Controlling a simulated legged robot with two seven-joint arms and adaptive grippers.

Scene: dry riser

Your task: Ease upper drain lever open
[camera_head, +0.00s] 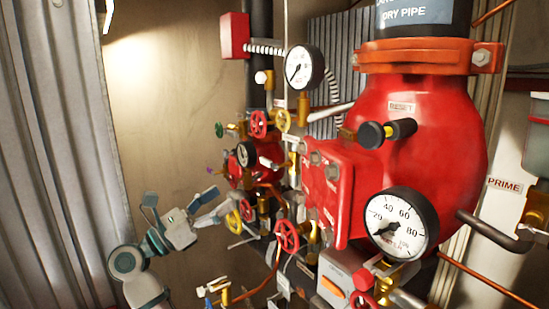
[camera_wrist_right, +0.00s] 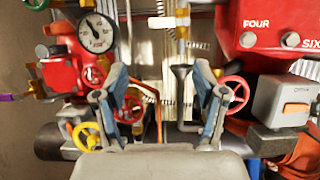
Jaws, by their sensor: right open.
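My right gripper (camera_head: 180,194) is at the left of the head view, left of the valve cluster. It is open and empty. In the right wrist view its two blue-padded fingers (camera_wrist_right: 160,78) stand apart, with pipework behind the gap. No label marks the upper drain lever, so I cannot tell which handle it is. Candidates include a small purple-tipped handle (camera_head: 210,170) on the cluster's left side, also in the wrist view (camera_wrist_right: 9,97), and a green-tipped one (camera_head: 219,130) above it. I see no contact with either. My left gripper is not in view.
A large red dry pipe valve (camera_head: 432,135) fills the right, with a pressure gauge (camera_head: 401,224) in front. Red handwheels (camera_head: 287,236) and a yellow handwheel (camera_head: 233,222) crowd the middle near my gripper. The wooden wall (camera_head: 170,110) at left is bare.

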